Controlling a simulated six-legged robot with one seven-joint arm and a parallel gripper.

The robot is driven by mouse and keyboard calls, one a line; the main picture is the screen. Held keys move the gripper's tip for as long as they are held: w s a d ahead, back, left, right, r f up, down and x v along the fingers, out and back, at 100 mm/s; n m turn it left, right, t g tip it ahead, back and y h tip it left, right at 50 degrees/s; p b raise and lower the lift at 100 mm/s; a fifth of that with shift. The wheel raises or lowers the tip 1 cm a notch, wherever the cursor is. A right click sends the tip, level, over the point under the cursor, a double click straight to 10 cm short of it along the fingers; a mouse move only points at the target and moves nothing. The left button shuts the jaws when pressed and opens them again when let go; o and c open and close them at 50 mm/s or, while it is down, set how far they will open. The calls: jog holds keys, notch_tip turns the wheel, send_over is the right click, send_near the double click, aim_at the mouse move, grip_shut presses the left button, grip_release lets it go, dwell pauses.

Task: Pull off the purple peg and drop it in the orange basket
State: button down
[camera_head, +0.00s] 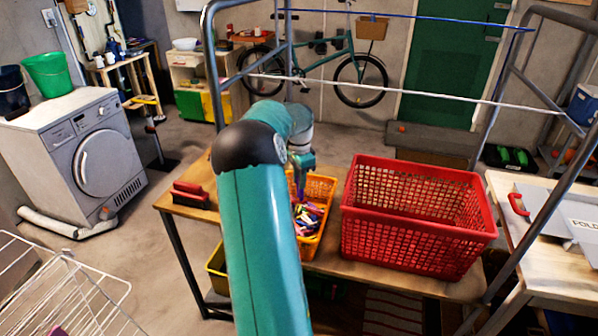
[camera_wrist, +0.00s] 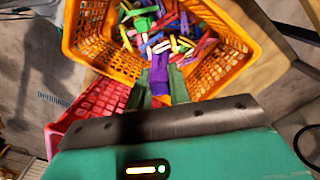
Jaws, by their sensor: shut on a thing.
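My gripper (camera_head: 301,163) is over the orange basket (camera_head: 322,190) on the wooden table, fingers pointing down. In the wrist view my gripper (camera_wrist: 160,88) is shut on the purple peg (camera_wrist: 159,72), which sits between the green fingers. The peg's tip points at the basket's opening. The orange basket (camera_wrist: 88,45) holds several loose pegs of mixed colours (camera_wrist: 150,22). In the head view the held peg (camera_head: 300,184) is small and partly hidden, and my arm covers part of the basket's left side. I cannot tell the exact gap between peg and pile.
A large red basket (camera_head: 415,230) stands just right of the orange one. A brush (camera_head: 190,194) lies at the table's left end. A blue line (camera_head: 420,15) and a white line (camera_head: 410,95) run across above. A white wire rack (camera_head: 70,290) stands lower left.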

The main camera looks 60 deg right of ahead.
jog(key=shift+f, duration=4.7)
jog(key=c, duration=1.2)
grip_release()
jog(key=shift+c, duration=0.2)
notch_tip(320, 180, up, 14)
jog(key=shift+w+d+f, duration=0.1)
